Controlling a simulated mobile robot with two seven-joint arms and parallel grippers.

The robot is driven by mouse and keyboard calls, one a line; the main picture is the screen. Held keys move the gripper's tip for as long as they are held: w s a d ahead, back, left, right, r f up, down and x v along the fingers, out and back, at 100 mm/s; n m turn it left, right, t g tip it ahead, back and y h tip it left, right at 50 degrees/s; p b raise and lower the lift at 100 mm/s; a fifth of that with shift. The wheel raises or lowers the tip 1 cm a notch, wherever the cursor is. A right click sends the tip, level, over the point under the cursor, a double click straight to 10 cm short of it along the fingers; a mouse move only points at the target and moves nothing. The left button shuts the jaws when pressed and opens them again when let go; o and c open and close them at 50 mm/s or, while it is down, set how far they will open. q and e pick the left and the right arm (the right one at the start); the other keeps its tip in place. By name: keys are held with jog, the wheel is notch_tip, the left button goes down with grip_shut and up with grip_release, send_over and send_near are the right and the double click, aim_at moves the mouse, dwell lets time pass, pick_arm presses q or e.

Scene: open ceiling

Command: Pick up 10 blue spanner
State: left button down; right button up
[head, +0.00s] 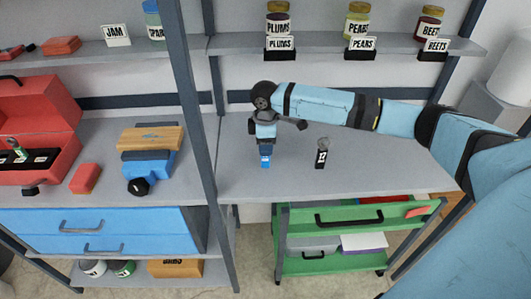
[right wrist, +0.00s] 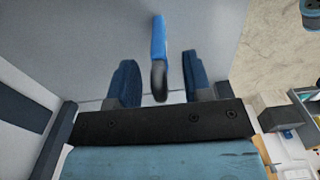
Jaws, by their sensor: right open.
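The blue spanner (head: 265,162) is on the grey worktop in the head view, directly below my right gripper (head: 264,147), which hides its upper part. In the right wrist view, the blue spanner (right wrist: 159,40) shows a blue handle and a dark grey end. That end lies between the two spread fingers of my right gripper (right wrist: 161,72), with a gap on either side. The right gripper is open and points down at the worktop. A black spanner (head: 320,158) with a white label and grey head stands to the right. My left gripper is not in view.
Labelled jars (head: 278,20) stand on the shelf above. A grey post (head: 195,120) rises left of the spanners. A green cart (head: 345,215) stands below. The worktop between the spanners is clear.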

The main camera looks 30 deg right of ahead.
grip_shut()
jog(key=shift+r, duration=0.15)
